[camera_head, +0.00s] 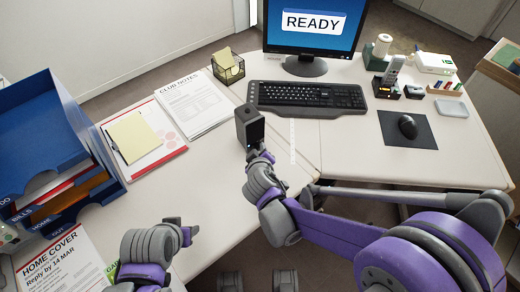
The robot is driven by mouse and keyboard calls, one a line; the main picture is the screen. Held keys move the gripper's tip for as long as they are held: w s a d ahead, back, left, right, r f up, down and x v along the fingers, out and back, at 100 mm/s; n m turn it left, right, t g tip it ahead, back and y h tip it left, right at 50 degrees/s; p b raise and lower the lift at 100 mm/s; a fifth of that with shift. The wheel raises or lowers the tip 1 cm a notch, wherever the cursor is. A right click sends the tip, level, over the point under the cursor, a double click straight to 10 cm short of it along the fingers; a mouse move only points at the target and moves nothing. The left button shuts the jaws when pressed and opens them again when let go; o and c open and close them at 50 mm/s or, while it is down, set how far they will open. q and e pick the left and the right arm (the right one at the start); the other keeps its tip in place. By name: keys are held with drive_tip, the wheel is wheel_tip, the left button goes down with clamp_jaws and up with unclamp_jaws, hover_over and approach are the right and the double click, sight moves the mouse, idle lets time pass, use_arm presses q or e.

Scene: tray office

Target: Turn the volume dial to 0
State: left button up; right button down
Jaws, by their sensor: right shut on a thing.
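A small dark grey speaker (250,126) stands upright near the middle of the desk, left of the keyboard. My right gripper (258,154) reaches to the lower front of the speaker and is shut there on the volume dial. The gripper hides the dial, so its setting cannot be read. My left gripper (182,228) is open and empty over the desk's front edge, well apart from the speaker.
The keyboard (305,97), monitor (313,27) and mesh note holder (228,68) stand behind the speaker. Papers (194,102) and blue trays (40,135) fill the left. A mouse (407,126) lies at right.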

idle(0.4)
drive_tip(key=c, duration=0.7)
unclamp_jaws()
drive_tip(key=shift+s, duration=0.1)
use_arm(q)
wheel_tip(320, 180, up, 2)
drive_tip(key=shift+r+p, duration=0.25)
drive_tip(key=shift+p, duration=0.95)
use_arm(e)
drive_tip(key=v, duration=1)
drive_tip(key=shift+s+a, duration=0.2)
drive_tip(key=shift+s, duration=0.1)
drive_tip(key=shift+r, duration=0.1)
